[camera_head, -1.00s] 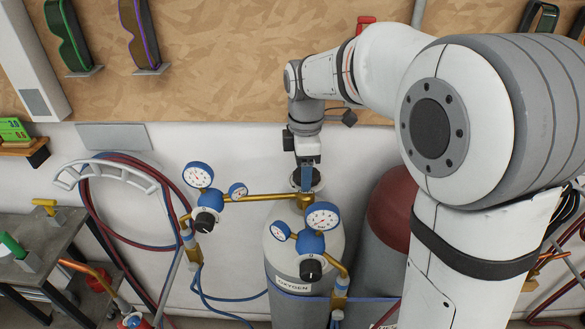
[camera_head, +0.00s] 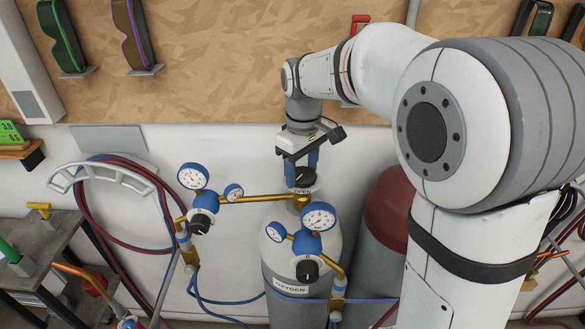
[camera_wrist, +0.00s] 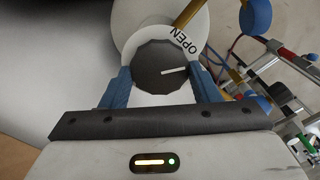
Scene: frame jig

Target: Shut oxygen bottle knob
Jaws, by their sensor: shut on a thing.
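The oxygen bottle (camera_head: 282,250) is a grey cylinder with a light top and an "OXYGEN" label, standing against the wall. Its dark round knob (camera_head: 305,182) is on top, above a white ring marked "OPEN". In the wrist view, the knob (camera_wrist: 160,62) has a white pointer line aimed to the right, close to the "OPEN" lettering. My gripper (camera_head: 302,170) comes down from above, its blue fingers on opposite sides of the knob. The wrist view shows my gripper (camera_wrist: 160,80) shut on the knob. The rest of the ring's markings are hidden.
Blue pressure gauges (camera_head: 320,216) and brass fittings stand in front of the bottle. A brass pipe (camera_head: 255,198) runs left to more gauges (camera_head: 193,177). A dark red bottle (camera_head: 388,208) stands close on the right. Hoses (camera_head: 85,205) hang at the left.

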